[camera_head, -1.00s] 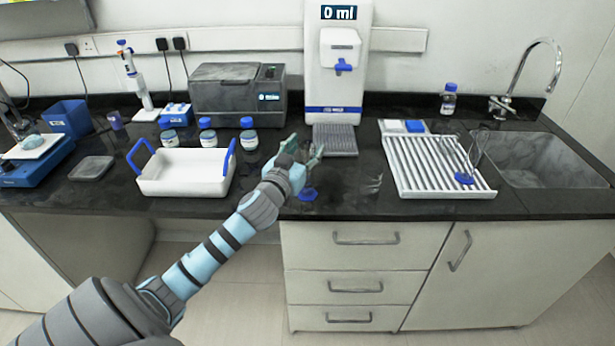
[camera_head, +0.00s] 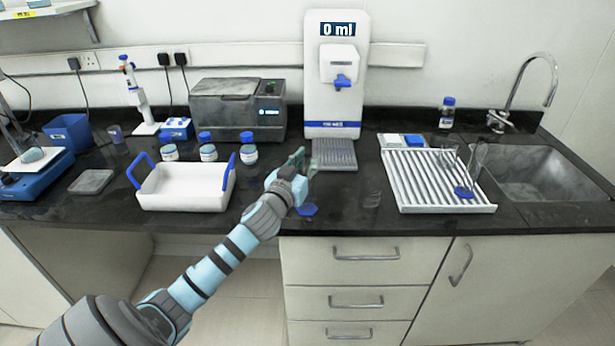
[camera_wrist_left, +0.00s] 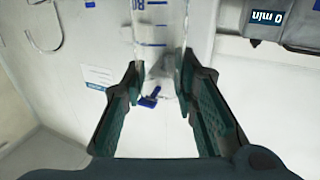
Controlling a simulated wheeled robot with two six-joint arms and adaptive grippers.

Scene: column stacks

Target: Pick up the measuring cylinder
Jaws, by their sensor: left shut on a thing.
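A clear measuring cylinder with a blue base (camera_head: 306,209) stands near the front edge of the dark counter, in front of the white dispenser. My left gripper (camera_head: 306,163) is shut on its upper part. In the left wrist view the clear tube with blue graduation marks (camera_wrist_left: 160,45) lies between the two green-lined fingers (camera_wrist_left: 165,95). The base looks to rest on the counter; the glass is faint in the head view. A similar cylinder with a blue base (camera_head: 463,191) stands on the white drying rack. My right gripper is not in view.
The dispenser (camera_head: 333,125) reads 0 ml above a grey ridged tray (camera_head: 335,154). A white tray with blue handles (camera_head: 185,198) is left of my gripper. The drying rack (camera_head: 420,185) is to the right, with a sink (camera_head: 550,170) beyond.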

